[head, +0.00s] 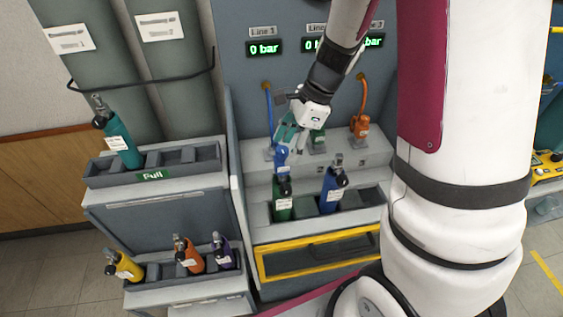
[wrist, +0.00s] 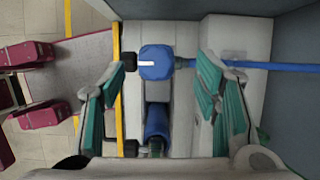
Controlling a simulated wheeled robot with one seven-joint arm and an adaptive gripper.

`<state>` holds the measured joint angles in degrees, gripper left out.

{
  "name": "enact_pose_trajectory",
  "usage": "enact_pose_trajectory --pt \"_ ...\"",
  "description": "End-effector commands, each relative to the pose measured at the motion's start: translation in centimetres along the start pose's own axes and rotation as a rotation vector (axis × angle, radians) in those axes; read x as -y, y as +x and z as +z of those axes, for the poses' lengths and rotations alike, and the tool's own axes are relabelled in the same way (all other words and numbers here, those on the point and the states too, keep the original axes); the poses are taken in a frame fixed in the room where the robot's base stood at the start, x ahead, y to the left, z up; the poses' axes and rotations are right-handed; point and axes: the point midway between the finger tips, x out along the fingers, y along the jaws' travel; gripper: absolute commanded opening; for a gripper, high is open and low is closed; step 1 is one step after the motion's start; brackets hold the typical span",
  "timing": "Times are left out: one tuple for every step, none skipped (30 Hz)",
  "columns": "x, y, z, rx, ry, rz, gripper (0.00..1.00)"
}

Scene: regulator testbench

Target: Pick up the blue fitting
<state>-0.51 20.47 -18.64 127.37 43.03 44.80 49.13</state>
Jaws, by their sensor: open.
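The blue fitting (head: 281,157) is at the left end of the testbench shelf, under the blue hose (head: 268,105). In the wrist view the blue fitting (wrist: 157,62) lies between my fingertips, with the blue hose (wrist: 255,66) running right from it. My gripper (head: 287,138) is at the fitting in the head view and partly covers it. In the wrist view my gripper (wrist: 161,74) has its teal fingers spread on both sides of the fitting, with visible gaps.
A green cylinder (head: 283,200) and a blue cylinder (head: 333,190) stand in the bench rack below. Green (head: 317,140) and orange (head: 360,127) fittings are to the right. A rack marked "Full" (head: 207,157) holds a teal cylinder (head: 118,138).

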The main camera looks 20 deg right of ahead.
Motion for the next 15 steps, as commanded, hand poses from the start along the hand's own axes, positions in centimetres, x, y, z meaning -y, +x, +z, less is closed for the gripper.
enact_pose_trajectory --pt "-0.1 0.3 0.0 0.000 0.000 0.002 0.57" --pt "-0.2 0.6 0.0 0.000 0.001 0.003 0.57" --pt "-0.3 1.0 -0.1 0.001 0.001 0.004 0.57" --pt "-0.3 1.4 -0.2 0.000 0.002 0.005 0.57" --pt "-0.4 1.9 -0.2 0.000 0.002 0.004 0.57" --pt "-0.5 2.5 -0.3 0.000 0.003 0.006 0.57" --pt "-0.6 2.9 -0.4 0.000 0.003 0.004 0.57" --pt "-0.6 3.3 -0.4 -0.001 0.002 0.005 0.57" --pt "-0.5 3.9 -0.4 0.001 0.002 0.004 0.57" --pt "-0.5 4.2 -0.4 0.000 0.000 0.003 0.57" --pt "-0.5 4.5 -0.4 0.000 0.001 0.003 0.57" --pt "-0.5 4.8 -0.4 0.000 0.002 0.002 0.57" --pt "-0.5 5.0 -0.4 0.000 0.001 0.002 0.57" --pt "-0.5 5.1 -0.4 0.000 0.000 0.002 0.57" --pt "-0.4 5.2 -0.4 0.001 0.000 0.001 0.57"
